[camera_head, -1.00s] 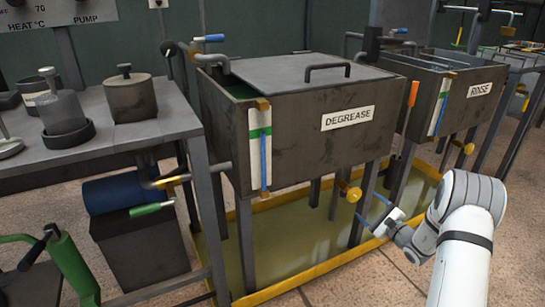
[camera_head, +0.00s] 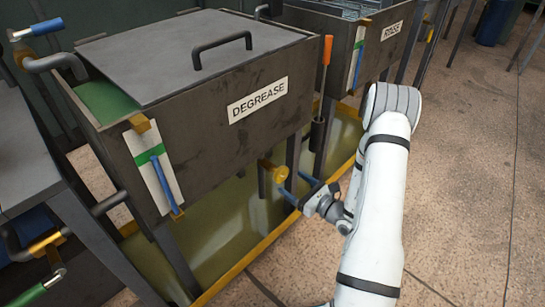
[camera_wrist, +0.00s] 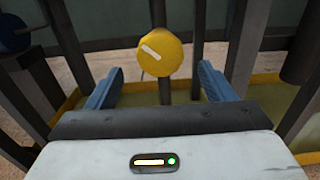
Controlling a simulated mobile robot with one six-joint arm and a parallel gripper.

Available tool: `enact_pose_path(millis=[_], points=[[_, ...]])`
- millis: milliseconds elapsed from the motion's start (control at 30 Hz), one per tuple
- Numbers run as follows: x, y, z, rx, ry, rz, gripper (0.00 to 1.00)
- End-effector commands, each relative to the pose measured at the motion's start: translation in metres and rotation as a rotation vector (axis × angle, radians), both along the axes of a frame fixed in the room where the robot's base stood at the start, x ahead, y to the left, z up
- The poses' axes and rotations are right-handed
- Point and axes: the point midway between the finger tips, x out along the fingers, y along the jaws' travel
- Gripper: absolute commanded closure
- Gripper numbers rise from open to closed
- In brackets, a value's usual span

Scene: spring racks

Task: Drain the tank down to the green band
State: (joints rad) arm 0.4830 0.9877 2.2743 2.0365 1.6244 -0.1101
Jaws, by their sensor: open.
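The grey DEGREASE tank (camera_head: 205,110) stands on legs with its flat lid on and greenish liquid showing at the open left end. A white sight gauge (camera_head: 165,190) on its front left corner has a green band (camera_head: 149,155) and a blue column (camera_head: 165,184). The column's top appears at about the band; the exact level is too small to tell. A round yellow knob (camera_head: 280,174) sits low on the tank's front right; it also shows in the wrist view (camera_wrist: 165,53), with a slanted white mark. My gripper (camera_head: 294,187) is open just before the knob, a blue finger on either side.
A yellow-rimmed tray (camera_head: 232,272) lies under the tank. An orange-handled rod (camera_head: 326,50) hangs on the tank's right. The RINSE tank (camera_head: 375,40) stands behind, and a bench (camera_head: 25,150) on the left.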

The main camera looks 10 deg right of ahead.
Motion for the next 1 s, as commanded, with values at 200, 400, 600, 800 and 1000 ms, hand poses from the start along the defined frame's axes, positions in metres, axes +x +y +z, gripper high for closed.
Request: enact_pose_path(millis=[200,400,600,800,1000], points=[[0.020,0.018,-0.002,0.004,-0.001,0.005,0.24],[0.046,0.036,-0.002,0.003,0.000,0.006,0.24],[0.060,0.046,-0.001,0.002,0.002,0.005,0.24],[0.062,0.047,0.000,0.002,0.002,0.004,0.24],[0.062,0.048,0.000,0.003,0.001,0.005,0.34]])
